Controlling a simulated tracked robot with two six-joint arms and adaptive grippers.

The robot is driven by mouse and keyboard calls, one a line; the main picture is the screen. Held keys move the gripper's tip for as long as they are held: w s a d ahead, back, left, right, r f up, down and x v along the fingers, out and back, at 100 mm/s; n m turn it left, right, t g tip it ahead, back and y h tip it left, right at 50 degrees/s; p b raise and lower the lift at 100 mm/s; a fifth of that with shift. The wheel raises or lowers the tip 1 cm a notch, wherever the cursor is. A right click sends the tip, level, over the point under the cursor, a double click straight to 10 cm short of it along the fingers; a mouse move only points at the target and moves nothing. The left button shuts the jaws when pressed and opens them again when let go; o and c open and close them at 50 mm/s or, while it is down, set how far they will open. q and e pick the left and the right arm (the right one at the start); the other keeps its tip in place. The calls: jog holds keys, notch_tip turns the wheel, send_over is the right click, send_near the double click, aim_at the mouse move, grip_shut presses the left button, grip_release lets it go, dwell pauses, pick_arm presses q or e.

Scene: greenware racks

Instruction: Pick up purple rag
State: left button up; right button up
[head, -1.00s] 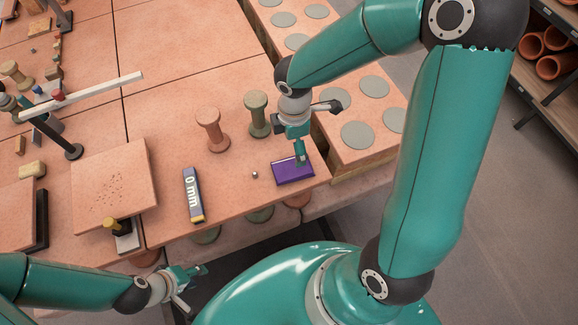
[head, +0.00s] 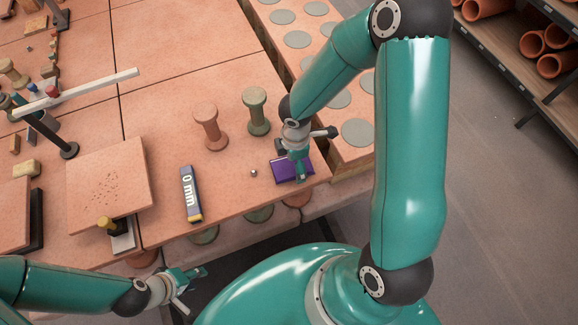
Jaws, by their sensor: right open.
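The purple rag (head: 284,173) lies flat and folded on the terracotta-coloured slab (head: 235,212), near its right front corner. My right gripper (head: 301,175) is right over the rag with its fingers pointing down, and it hides part of the rag's middle and right side. It is open; I cannot tell whether its fingertips touch the cloth. My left gripper (head: 190,287) is low at the front left, off the slab's edge and far from the rag. Its fingers are spread apart with nothing between them.
A small metal ball (head: 253,173) and a grey "0 mm" block (head: 191,194) lie left of the rag. A reddish spool (head: 210,128) and a green spool (head: 257,111) stand behind it. A board with grey discs (head: 358,132) lies behind my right arm.

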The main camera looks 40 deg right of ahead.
jog(key=shift+r, duration=0.1)
jog(key=c, duration=1.1)
jog(key=shift+r, duration=0.45)
notch_tip(320, 180, up, 19)
jog(key=p, duration=0.3)
